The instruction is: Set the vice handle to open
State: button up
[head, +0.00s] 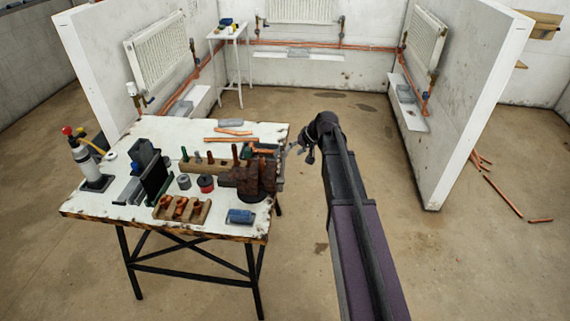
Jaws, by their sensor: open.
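The vice (252,180) is a bulky rust-brown block at the right front corner of the white workbench (110,187). Its handle cannot be told apart at this size, so its position cannot be read. My gripper (300,152) is at the end of my outstretched arm, just past the bench's right edge. It is open, with nothing seen between its fingers. It appears above and to the right of the vice in the picture, apart from it.
The bench also holds a torch with a red knob (67,131), a dark tool holder (153,170), a wooden fitting rack (182,209), a blue item (240,216) and copper pipes (231,140). A partition wall (470,100) stands right. Floor between is clear.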

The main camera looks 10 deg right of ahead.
aim_at(284, 157)
jog(key=shift+b+x, duration=2.9)
jog(key=shift+x, duration=1.05)
grip_shut()
